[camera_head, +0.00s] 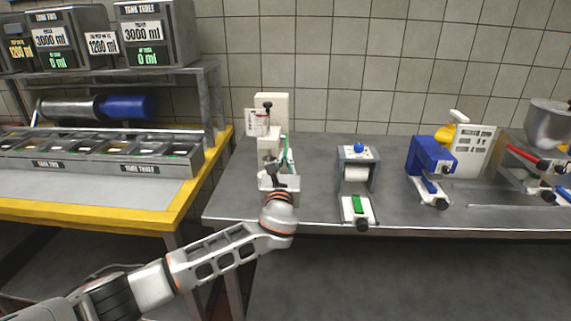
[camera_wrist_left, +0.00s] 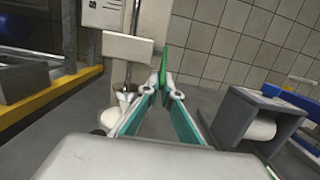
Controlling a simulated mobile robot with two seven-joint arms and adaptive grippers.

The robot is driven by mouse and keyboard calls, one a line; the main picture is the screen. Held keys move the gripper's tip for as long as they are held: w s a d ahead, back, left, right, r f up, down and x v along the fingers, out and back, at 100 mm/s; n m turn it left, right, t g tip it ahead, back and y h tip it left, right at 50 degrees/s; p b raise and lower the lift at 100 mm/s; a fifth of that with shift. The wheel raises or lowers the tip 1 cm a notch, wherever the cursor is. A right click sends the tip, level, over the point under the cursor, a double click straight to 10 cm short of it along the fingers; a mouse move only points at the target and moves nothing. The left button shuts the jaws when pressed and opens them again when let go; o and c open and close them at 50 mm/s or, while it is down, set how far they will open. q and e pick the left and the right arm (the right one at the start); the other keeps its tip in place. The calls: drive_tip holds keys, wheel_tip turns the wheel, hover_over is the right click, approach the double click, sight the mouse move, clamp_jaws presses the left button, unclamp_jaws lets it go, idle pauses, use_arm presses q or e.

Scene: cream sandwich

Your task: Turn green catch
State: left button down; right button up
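A green catch (camera_wrist_left: 164,62) stands upright at the white machine (camera_head: 268,150) on the grey table. In the left wrist view it shows as a narrow green piece between my fingertips. My left gripper (camera_head: 286,160) is beside the machine's right side, its teal-lined fingers (camera_wrist_left: 163,84) closed together around the catch. The catch's lower end is hidden by the fingers. My wrist hides the machine's lower front in the head view. My right gripper is in neither view.
A grey roller device (camera_head: 355,173) with a blue knob and green front part stands right of my gripper. A blue device (camera_head: 428,155) is farther right. A yellow-edged counter (camera_head: 95,215) with several bins lies left. A tiled wall stands behind.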

use_arm(q)
drive_tip(key=w+t+b, duration=0.1)
drive_tip(key=t+b, duration=0.1)
drive_tip(key=b, duration=0.2)
drive_tip(key=f+t+b, duration=0.1)
drive_tip(key=t+b, duration=0.1)
drive_tip(key=b, duration=0.3)
drive_tip(key=shift+w+f, duration=0.2)
drive_tip(key=shift+w, duration=0.2)
drive_tip(key=shift+r, duration=0.4)
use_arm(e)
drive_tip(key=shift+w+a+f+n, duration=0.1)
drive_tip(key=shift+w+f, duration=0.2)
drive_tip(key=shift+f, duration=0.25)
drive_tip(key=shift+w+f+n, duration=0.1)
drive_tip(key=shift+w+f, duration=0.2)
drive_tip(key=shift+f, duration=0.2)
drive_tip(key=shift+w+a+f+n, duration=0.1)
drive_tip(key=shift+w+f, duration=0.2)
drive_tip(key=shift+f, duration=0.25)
use_arm(q)
drive_tip(key=c, duration=2.2)
unclamp_jaws()
drive_tip(key=shift+c, duration=0.2)
drive_tip(key=shift+f, duration=0.2)
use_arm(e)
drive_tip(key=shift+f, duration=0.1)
